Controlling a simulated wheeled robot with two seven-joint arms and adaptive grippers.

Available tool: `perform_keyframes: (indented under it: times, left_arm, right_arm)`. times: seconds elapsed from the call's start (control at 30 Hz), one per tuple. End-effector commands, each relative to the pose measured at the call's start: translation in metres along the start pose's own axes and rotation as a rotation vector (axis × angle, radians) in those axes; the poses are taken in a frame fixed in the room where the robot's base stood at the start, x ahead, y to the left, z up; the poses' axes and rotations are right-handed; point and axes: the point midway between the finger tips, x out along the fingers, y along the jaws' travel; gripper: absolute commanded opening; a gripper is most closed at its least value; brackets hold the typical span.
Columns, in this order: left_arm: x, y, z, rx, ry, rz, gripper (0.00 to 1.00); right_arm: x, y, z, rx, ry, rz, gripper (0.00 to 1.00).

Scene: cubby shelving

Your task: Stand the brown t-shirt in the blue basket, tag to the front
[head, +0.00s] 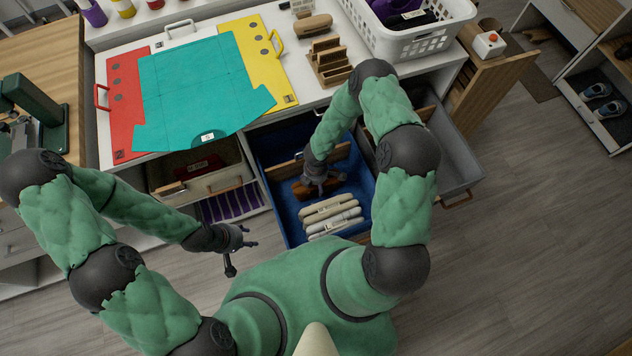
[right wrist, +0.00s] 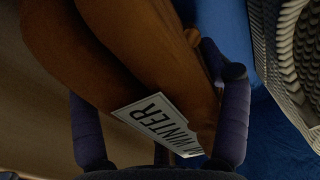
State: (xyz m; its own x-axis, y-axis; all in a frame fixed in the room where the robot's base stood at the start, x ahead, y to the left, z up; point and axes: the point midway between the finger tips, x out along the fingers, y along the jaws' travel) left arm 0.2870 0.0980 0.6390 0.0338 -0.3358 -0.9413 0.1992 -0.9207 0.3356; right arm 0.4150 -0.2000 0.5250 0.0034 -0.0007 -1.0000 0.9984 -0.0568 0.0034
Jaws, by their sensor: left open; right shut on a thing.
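The brown t-shirt (head: 312,192) is a folded bundle inside the blue basket (head: 277,196), behind the cream folded shirts. My right gripper (head: 322,183) reaches down into the basket and is shut on it. In the right wrist view the brown t-shirt (right wrist: 120,60) lies between the two fingers of my right gripper (right wrist: 160,140). Its white tag (right wrist: 160,123), with the word WINTER, faces the camera between the fingers. My left gripper (head: 238,250) is open and empty, in front of the drawers and left of the blue basket.
Several cream folded shirts (head: 332,217) stand in the front of the blue basket. A wooden divider (head: 284,170) crosses it behind. A beige basket (head: 228,179) is on the left and a grey bin (head: 452,153) on the right. A teal shirt (head: 200,85) lies spread on the folding board above.

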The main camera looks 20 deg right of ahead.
Motion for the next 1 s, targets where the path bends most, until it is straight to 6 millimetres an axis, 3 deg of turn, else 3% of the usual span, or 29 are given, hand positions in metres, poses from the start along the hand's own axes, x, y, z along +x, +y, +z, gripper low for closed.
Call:
perform_keyframes:
  times: [0.03, 0.1, 0.13, 0.6, 0.77, 1.0]
  left_arm:
    - [0.002, -0.001, 0.0, 0.0, 0.0, 0.0, 0.46]
    - [0.001, 0.0, 0.0, 0.0, 0.0, 0.0, 0.46]
    - [0.001, 0.0, 0.0, 0.0, 0.0, 0.0, 0.46]
    - [-0.003, 0.001, 0.0, 0.0, 0.0, 0.0, 0.46]
    - [-0.012, 0.004, 0.001, 0.0, 0.0, 0.0, 0.46]
    - [-0.03, 0.011, 0.001, 0.0, 0.0, 0.0, 0.46]
  right_arm:
    - [0.002, 0.0, 0.0, 0.0, 0.0, 0.0, 0.79]
    - [0.001, 0.0, 0.0, 0.0, 0.0, 0.0, 0.99]
    - [0.001, 0.0, 0.0, 0.0, 0.0, 0.0, 1.0]
    - [-0.003, 0.0, 0.0, 0.0, 0.0, 0.0, 1.0]
    - [-0.028, 0.001, 0.0, -0.001, 0.0, 0.002, 1.0]
    - [-0.078, 0.001, 0.0, -0.001, 0.0, 0.002, 1.0]
